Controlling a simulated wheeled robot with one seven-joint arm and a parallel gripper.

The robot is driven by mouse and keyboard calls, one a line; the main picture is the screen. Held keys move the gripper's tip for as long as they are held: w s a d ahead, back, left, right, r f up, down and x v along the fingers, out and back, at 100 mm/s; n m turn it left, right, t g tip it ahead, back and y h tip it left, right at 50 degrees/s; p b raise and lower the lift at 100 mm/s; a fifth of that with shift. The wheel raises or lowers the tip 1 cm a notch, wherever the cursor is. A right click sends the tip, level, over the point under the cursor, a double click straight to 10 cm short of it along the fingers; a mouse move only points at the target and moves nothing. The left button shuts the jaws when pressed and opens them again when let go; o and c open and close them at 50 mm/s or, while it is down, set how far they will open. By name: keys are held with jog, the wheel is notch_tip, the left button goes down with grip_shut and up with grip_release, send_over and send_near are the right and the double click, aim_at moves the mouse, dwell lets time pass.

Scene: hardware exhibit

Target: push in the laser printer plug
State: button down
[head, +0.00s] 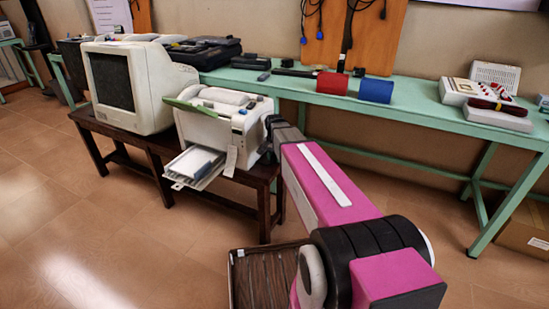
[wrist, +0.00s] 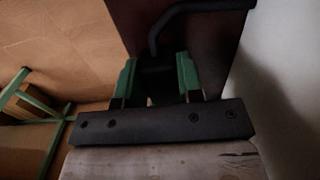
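The laser printer (head: 222,122) is a white box with a green flap and a paper tray, standing on a dark brown bench. My gripper (wrist: 157,74) is at the printer's right side in the head view, where my arm and the printer's edge mostly hide it. In the wrist view its two green fingers stand partly apart, with the dark plug (wrist: 156,66) filling the gap between them. A black cable (wrist: 192,10) curves from the plug up and to the right. The printer's pale side (wrist: 285,85) is close on the right. The printer's socket cannot be made out.
A CRT monitor (head: 130,85) stands left of the printer on the bench (head: 155,146). A long green table (head: 415,103) behind holds red and blue cylinders and other devices. A brown slatted tray (head: 265,279) is below my arm. Floor is free at the left.

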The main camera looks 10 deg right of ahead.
jog(key=w+d, duration=0.2)
jog(key=w, duration=0.1)
jog(key=c, duration=0.8)
grip_release()
jog(key=shift+o, duration=0.2)
jog(key=shift+r, duration=0.15)
notch_tip(320, 180, up, 11)
jog(key=shift+f, duration=0.2)
jog(key=s+f+n, duration=0.2)
jog(key=s+f, duration=0.2)
jog(key=s, duration=0.4)
jog(key=s+a+f+n, duration=0.1)
jog(key=s+f+n, duration=0.1)
jog(key=s+f, duration=0.3)
jog(key=s+f+n, duration=0.3)
jog(key=s+f, duration=0.1)
jog(key=s, duration=0.6)
jog(key=shift+s+a+f, duration=0.15)
jog(key=shift+s+a, duration=0.1)
jog(key=shift+s, duration=0.1)
